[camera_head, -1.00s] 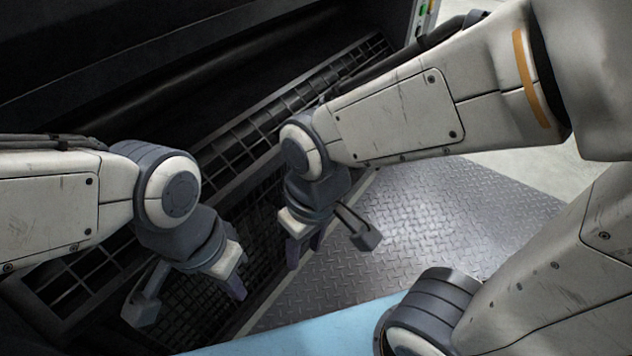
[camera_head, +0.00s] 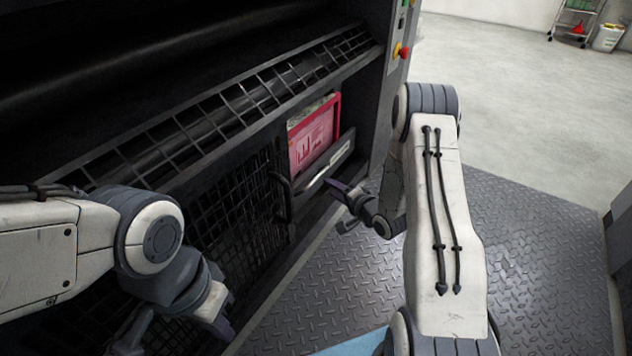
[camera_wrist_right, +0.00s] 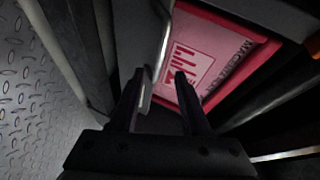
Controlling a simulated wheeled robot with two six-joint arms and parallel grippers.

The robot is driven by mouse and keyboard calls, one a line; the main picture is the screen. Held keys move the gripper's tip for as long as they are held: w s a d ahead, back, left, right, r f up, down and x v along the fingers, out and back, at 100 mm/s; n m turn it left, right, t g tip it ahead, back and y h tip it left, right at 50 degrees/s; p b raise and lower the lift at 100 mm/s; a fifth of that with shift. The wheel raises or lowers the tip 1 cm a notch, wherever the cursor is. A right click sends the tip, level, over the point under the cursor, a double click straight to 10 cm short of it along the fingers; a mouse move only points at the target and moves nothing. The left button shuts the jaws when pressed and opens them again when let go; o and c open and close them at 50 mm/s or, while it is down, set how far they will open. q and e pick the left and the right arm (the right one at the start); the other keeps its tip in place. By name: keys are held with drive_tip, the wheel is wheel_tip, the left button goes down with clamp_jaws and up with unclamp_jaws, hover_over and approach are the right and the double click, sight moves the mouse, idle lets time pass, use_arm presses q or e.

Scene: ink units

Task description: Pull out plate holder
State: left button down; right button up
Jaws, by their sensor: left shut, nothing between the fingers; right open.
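A low dark front with a light label strip and a silver handle (camera_head: 322,176), seemingly the plate holder (camera_head: 342,153), sits in an opening low in the machine. A red-pink box (camera_head: 313,135) stands behind it. My right gripper (camera_head: 350,196) is open just in front of the handle. In the right wrist view, the handle (camera_wrist_right: 163,45) runs down to the gap between the open fingers (camera_wrist_right: 160,80), close to the left finger; contact is unclear. The red-pink box (camera_wrist_right: 205,60) shows beyond the fingertips. My left gripper (camera_head: 172,334) is shut and empty at the lower left, partly cut off.
A black mesh door (camera_head: 240,205) with a dark curved handle (camera_head: 283,195) is left of the opening. A slanted grille (camera_head: 240,110) runs above. Diamond-plate floor (camera_head: 350,275) lies open in front. A control panel (camera_head: 400,48) is at the upper right.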

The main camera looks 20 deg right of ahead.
sight(317, 176)
drive_tip(key=shift+m+t+y, duration=0.3)
drive_tip(key=shift+m+t, duration=0.3)
drive_tip(key=shift+m, duration=0.3)
drive_tip(key=b+x, duration=0.2)
drive_tip(key=x, duration=0.1)
drive_tip(key=b+x, duration=0.2)
drive_tip(key=x, duration=0.1)
drive_tip(key=f+b+x, duration=0.1)
drive_tip(key=b+x, duration=0.1)
drive_tip(key=x, duration=0.1)
drive_tip(key=shift+w+d, duration=0.15)
drive_tip(key=shift+w, duration=0.2)
drive_tip(key=shift+c, duration=0.4)
clamp_jaws()
drive_tip(key=shift+f, duration=0.1)
